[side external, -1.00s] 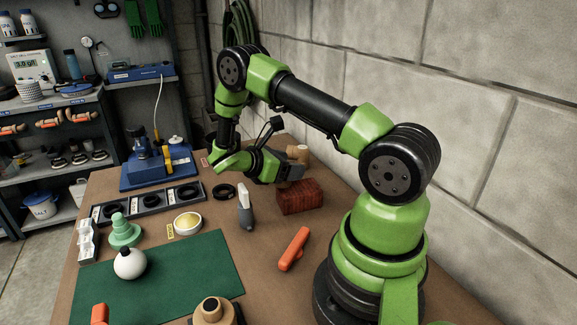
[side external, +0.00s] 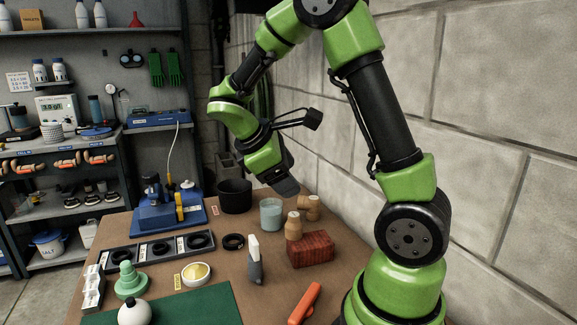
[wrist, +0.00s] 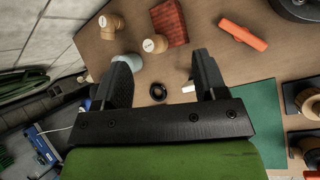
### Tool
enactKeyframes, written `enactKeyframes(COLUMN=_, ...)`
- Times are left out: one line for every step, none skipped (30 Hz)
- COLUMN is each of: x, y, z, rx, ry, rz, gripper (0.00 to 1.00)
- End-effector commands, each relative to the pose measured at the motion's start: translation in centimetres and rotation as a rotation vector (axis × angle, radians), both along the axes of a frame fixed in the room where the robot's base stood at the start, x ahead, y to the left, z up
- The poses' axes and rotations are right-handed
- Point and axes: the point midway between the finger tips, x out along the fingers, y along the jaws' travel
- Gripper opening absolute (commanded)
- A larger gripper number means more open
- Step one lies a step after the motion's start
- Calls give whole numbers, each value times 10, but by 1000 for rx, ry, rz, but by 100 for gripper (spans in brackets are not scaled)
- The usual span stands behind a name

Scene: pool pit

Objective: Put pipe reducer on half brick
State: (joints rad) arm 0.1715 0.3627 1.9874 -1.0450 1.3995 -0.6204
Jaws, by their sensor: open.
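The pipe reducer, a tan stepped pipe piece (side external: 293,227), stands upright at the left end of the red half brick (side external: 318,250). Its foot overlaps the brick's top edge and seems to rest there, though the exact contact is hard to tell. In the wrist view the reducer (wrist: 155,44) shows at a corner of the brick (wrist: 171,20). My gripper (side external: 287,187) is open and empty, raised above and behind the brick, apart from the reducer. In the wrist view both fingers of my gripper (wrist: 160,75) are spread with nothing held between them.
Another tan pipe piece (side external: 309,206) lies behind the brick. A pale cup (side external: 271,214) and black pot (side external: 235,196) stand to its left. A black ring (side external: 233,241), grey-and-white tool (side external: 255,262) and orange-handled object (side external: 305,303) lie nearby. The block wall bounds the right.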

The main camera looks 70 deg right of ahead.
Motion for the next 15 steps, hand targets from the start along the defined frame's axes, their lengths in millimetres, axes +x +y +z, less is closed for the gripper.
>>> enactKeyframes(x=-6, y=15, z=12, rx=39, ry=-116, rz=-46, gripper=65)
enactKeyframes(x=-9, y=24, z=18, rx=66, ry=-182, rz=-78, gripper=65)
enactKeyframes(x=-14, y=37, z=25, rx=107, ry=-269, rz=-120, gripper=65)
enactKeyframes(x=-17, y=46, z=29, rx=139, ry=-334, rz=-154, gripper=65)
enactKeyframes(x=-21, y=55, z=34, rx=172, ry=-397, rz=-188, gripper=65)
enactKeyframes(x=-26, y=68, z=40, rx=221, ry=-481, rz=-233, gripper=65)
enactKeyframes(x=-30, y=77, z=44, rx=259, ry=-543, rz=-268, gripper=65)
enactKeyframes(x=-33, y=86, z=48, rx=298, ry=-602, rz=-303, gripper=65)
enactKeyframes(x=-38, y=97, z=54, rx=354, ry=-679, rz=-348, gripper=65)
enactKeyframes(x=-42, y=105, z=57, rx=396, ry=-733, rz=-384, gripper=65)
enactKeyframes(x=-46, y=113, z=61, rx=440, ry=-785, rz=-418, gripper=65)
enactKeyframes(x=-50, y=122, z=66, rx=495, ry=-847, rz=-462, gripper=65)
enactKeyframes(x=-53, y=128, z=69, rx=536, ry=-890, rz=-491, gripper=65)
enactKeyframes(x=-56, y=134, z=71, rx=575, ry=-926, rz=-521, gripper=65)
enactKeyframes(x=-60, y=140, z=75, rx=623, ry=-968, rz=-556, gripper=65)
